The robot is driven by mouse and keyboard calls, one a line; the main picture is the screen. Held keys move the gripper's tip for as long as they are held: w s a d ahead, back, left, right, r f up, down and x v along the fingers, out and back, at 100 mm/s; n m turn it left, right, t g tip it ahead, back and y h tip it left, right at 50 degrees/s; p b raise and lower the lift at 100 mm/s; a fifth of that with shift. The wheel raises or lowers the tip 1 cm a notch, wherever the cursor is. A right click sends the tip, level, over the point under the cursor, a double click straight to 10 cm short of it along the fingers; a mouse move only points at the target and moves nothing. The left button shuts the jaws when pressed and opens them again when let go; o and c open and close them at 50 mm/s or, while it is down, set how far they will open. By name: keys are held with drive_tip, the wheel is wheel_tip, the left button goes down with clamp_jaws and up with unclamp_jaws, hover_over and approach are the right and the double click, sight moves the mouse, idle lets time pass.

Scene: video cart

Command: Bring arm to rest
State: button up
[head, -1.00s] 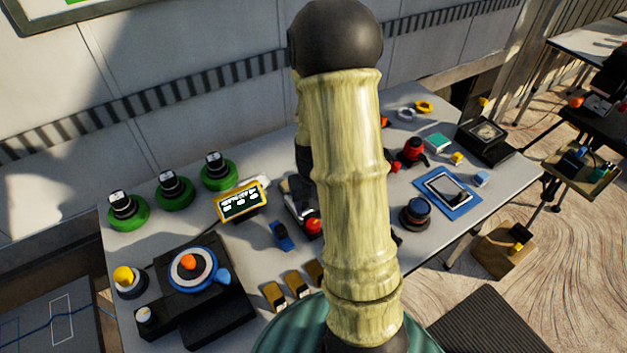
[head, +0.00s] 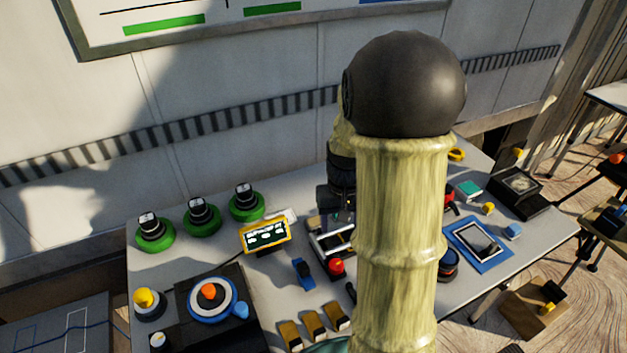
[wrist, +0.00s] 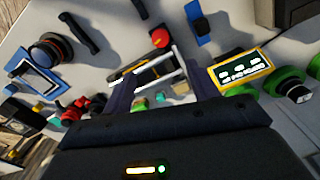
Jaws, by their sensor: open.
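My arm (head: 398,220) rises through the middle of the head view, its dark joint on top. Past it, my gripper (wrist: 158,85) hangs over the table, mostly hidden behind the arm in the head view. In the wrist view its two dark fingers are spread with nothing held between them. A small device with pale rails (wrist: 150,72) and a red ball-topped knob (wrist: 160,38) are on the table below the fingers. I cannot tell how high the gripper is above them.
The table holds a yellow-framed display (head: 264,235), several green-based knobs (head: 202,215), a blue-ringed dial (head: 211,298), a tablet on a blue mat (head: 478,243) and a black box (head: 516,190). A wall (head: 230,70) stands behind the table. Little table surface is clear.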

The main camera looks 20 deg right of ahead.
drive_tip(key=s+a+r+n+t, duration=0.1)
drive_tip(key=s+a+n+t, duration=0.1)
drive_tip(key=s+a, duration=0.4)
drive_tip(key=a+n, duration=0.1)
drive_tip(key=a, duration=0.4)
drive_tip(key=shift+s+a+r+t, duration=0.25)
drive_tip(key=shift+a+r+t, duration=0.05)
drive_tip(key=shift+r, duration=0.05)
idle(0.8)
